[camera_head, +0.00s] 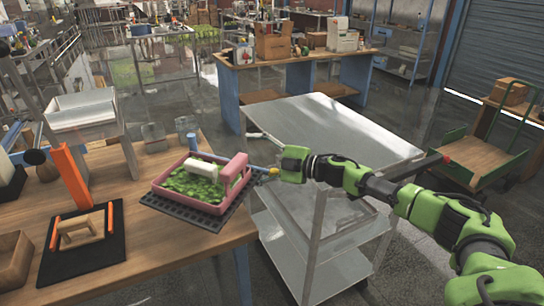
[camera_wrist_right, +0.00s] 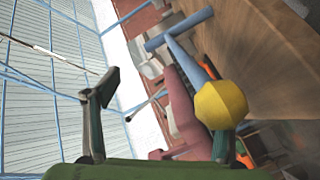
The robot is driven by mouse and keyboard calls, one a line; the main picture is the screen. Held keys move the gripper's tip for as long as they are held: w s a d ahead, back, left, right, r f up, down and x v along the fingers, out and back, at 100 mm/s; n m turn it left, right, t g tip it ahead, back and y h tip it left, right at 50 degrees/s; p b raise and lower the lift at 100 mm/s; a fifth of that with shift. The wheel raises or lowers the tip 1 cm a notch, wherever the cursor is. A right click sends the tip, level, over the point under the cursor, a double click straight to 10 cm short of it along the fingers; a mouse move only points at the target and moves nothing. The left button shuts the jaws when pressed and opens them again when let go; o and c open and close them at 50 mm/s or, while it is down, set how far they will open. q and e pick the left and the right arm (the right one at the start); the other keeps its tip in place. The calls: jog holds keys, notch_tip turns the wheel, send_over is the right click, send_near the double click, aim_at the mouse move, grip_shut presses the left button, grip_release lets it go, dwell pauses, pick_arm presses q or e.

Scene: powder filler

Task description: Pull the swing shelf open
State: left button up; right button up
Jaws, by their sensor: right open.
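No part is plainly recognisable as a swing shelf. A blue bar (camera_head: 258,168) ending in a yellow knob (camera_head: 273,171) sticks out to the right past the pink tray (camera_head: 217,207) on the wooden bench. In the right wrist view the blue bar (camera_wrist_right: 187,50) has a crosspiece at its far end, and the yellow knob (camera_wrist_right: 220,105) is close and large. My right gripper (camera_head: 262,153) is open beside the knob. In the wrist view the knob covers the tip of the right-hand finger of the gripper (camera_wrist_right: 166,106); contact cannot be told. My left gripper is out of view.
The pink tray holds green pieces and a white cylinder (camera_head: 202,167), on a black mat (camera_head: 216,222). A grey metal cart (camera_head: 320,122) stands right of the wooden bench (camera_head: 190,265), under my right arm. An orange upright (camera_head: 70,178) stands at the left.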

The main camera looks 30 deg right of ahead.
jog(key=r, duration=0.1)
jog(key=d+r, duration=0.1)
jog(key=shift+r, duration=0.3)
jog(key=shift+c, duration=0.9)
jog(key=shift+s+d, duration=0.15)
jog(key=shift+d, duration=0.1)
jog(key=shift+c, duration=0.3)
jog(key=shift+b+v, duration=0.6)
jog(key=shift+v, duration=1.2)
jog(key=shift+c, duration=0.9)
jog(key=shift+t, duration=0.3)
jog(key=v, duration=0.2)
jog(key=b+v, duration=0.1)
jog(key=v, duration=0.1)
jog(key=a+b+v, duration=0.1)
jog(key=v, duration=0.1)
jog(key=shift+s+r, duration=0.2)
jog(key=shift+s, duration=0.25)
jog(key=c, duration=0.4)
jog(key=b+v, duration=0.1)
jog(key=b, duration=0.1)
jog(key=b+v, duration=0.2)
jog(key=f+b+v, duration=0.1)
jog(key=b+v, duration=0.1)
jog(key=b, duration=0.1)
jog(key=shift+w+d, duration=0.1)
jog(key=shift+d, duration=0.1)
